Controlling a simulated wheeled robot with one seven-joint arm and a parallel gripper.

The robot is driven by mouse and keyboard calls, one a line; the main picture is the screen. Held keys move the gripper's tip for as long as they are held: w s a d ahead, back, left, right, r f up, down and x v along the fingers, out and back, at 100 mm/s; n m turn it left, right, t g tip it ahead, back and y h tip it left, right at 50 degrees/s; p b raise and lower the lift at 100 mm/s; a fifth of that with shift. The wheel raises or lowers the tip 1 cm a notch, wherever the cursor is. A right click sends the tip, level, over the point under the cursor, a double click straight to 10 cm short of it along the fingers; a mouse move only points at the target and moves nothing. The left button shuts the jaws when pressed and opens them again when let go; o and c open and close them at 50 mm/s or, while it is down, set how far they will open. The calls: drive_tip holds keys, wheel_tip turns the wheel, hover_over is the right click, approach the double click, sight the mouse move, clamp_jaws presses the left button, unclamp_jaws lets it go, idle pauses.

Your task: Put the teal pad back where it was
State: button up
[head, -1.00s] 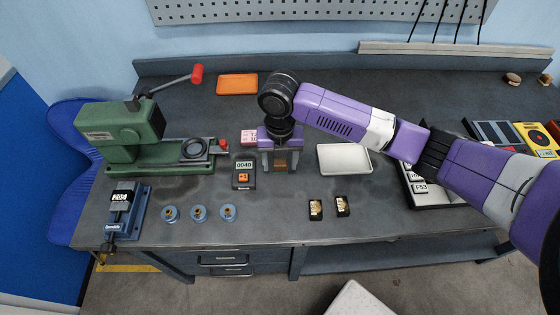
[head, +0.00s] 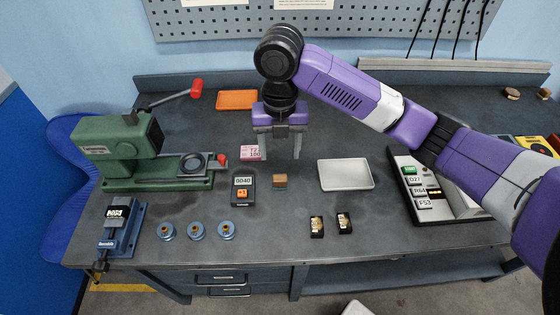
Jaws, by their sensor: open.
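A small brown block (head: 280,179) sits on the bench top in the head view. A thin greenish-teal strip (head: 280,188) shows along its lower front edge; it may be the teal pad, but it is too small to be sure. My gripper (head: 280,156) is open and empty. It points down just above and behind the block in the picture, with its fingers apart and clear of it.
A black meter reading 0040 (head: 244,190) stands close left of the block, with a pink box (head: 250,153) behind it. A white tray (head: 345,175) lies right. A green press (head: 125,150) stands left. Small blue cups (head: 197,231) and black-gold pieces (head: 344,222) are in front.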

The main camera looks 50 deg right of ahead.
drive_tip(key=w+a+r+m+t+y, duration=0.1)
drive_tip(key=w+a+m+t+y, duration=0.25)
drive_tip(key=a, duration=0.65)
drive_tip(key=w+a+r+m+t+y, duration=0.15)
drive_tip(key=a+m+t, duration=0.3)
drive_tip(key=a, duration=0.65)
drive_tip(key=w+a+r+m+t+y, duration=0.1)
drive_tip(key=w+a+m+t+y, duration=0.3)
drive_tip(key=a, duration=0.6)
drive_tip(key=s+d+f+m+t+h, duration=0.1)
drive_tip(key=s+d+f+m+h, duration=0.2)
drive_tip(key=s+m, duration=0.3)
drive_tip(key=s+d+f+m+t+h, duration=0.1)
drive_tip(key=s+d+f+m+h, duration=0.2)
drive_tip(key=s, duration=0.5)
drive_tip(key=s+d+f+m+h, duration=0.2)
drive_tip(key=s+f+m, duration=0.1)
drive_tip(key=s+m, duration=0.35)
drive_tip(key=s+d+r, duration=0.2)
drive_tip(key=s+d, duration=0.2)
drive_tip(key=s, duration=0.4)
drive_tip(key=s+d+r+t+h, duration=0.1)
drive_tip(key=s+d+r, duration=0.2)
drive_tip(key=s, duration=0.5)
drive_tip(key=shift+d, duration=0.45)
